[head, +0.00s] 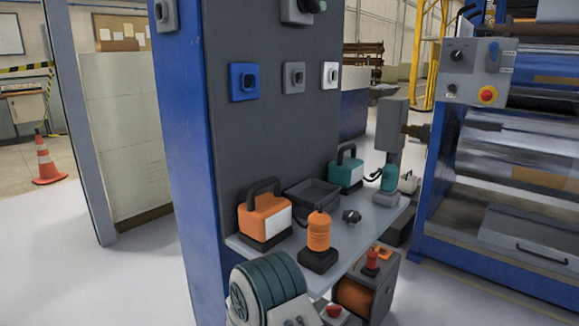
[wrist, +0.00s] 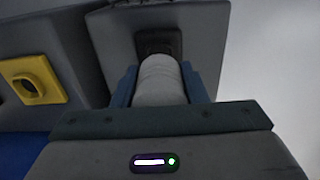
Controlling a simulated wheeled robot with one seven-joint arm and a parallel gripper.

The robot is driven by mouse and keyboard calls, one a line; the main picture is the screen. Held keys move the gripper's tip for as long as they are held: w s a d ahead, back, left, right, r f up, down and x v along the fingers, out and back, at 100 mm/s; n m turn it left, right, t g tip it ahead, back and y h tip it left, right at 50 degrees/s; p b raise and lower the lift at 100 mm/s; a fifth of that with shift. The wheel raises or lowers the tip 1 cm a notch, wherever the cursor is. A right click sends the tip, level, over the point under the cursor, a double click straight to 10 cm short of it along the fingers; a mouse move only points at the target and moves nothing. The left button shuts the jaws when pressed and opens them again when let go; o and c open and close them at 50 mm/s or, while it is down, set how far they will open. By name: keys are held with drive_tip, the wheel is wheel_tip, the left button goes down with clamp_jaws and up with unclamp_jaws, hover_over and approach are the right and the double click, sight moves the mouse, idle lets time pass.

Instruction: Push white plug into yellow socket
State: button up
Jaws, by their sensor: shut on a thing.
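In the wrist view, my gripper (wrist: 160,92) is shut on a white, rounded plug (wrist: 162,78), with a blue finger on each side. The far end of the plug is up against or just in front of a dark square piece (wrist: 160,40) on a grey block; I cannot tell whether they touch. The yellow socket (wrist: 31,79) is a square frame with a dark opening, to the left of my gripper and apart from the plug. In the head view I cannot make out my gripper, the held plug or the yellow socket.
A dark panel on a blue column carries a blue socket (head: 243,81), a grey socket (head: 293,78) and a white socket (head: 330,75). A shelf (head: 349,240) below holds an orange lantern (head: 264,217), a teal lantern (head: 345,173) and a tray. A roller machine (head: 530,160) stands right.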

drive_tip(key=shift+r+p, duration=0.75)
drive_tip(key=shift+r, duration=0.55)
drive_tip(key=shift+d, duration=0.1)
